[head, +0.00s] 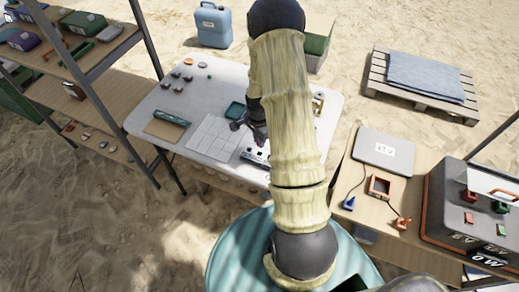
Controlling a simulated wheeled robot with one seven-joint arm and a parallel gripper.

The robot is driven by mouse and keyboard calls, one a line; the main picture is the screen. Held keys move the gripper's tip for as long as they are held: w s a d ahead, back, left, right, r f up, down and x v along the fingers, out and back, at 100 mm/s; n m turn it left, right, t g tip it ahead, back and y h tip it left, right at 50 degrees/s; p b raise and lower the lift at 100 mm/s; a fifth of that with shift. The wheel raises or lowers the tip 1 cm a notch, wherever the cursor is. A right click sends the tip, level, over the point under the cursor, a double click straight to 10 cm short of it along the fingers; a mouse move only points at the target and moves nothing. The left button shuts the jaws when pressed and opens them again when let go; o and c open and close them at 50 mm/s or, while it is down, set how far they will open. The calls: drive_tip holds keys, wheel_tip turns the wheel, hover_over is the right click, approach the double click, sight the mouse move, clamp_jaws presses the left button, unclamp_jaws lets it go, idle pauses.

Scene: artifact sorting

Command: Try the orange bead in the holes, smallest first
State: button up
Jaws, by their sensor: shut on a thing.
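My gripper (259,141) is over the white table, just above and behind a small pale block (256,156) with dark round spots that look like holes. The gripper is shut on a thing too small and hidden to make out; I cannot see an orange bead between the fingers. The gap between gripper and block is too small to judge. My arm covers the right part of the block. A small orange piece (188,61) lies at the table's far left; I cannot tell whether it is a bead.
Shelves (105,50) stand left. A wooden desk with a laptop (384,150) is right.

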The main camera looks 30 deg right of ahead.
drive_tip(key=a+f+n, duration=0.1)
drive_tip(key=a+n, duration=0.3)
drive_tip(key=n, duration=0.1)
drive_tip(key=w+a+f+n, duration=0.1)
drive_tip(key=a+n, duration=0.4)
drive_tip(key=w+a+f+n, duration=0.1)
drive_tip(key=a+f+n, duration=0.1)
drive_tip(key=a+n, duration=0.2)
drive_tip(key=shift+a+n, duration=0.2)
drive_tip(key=shift+n, duration=0.9)
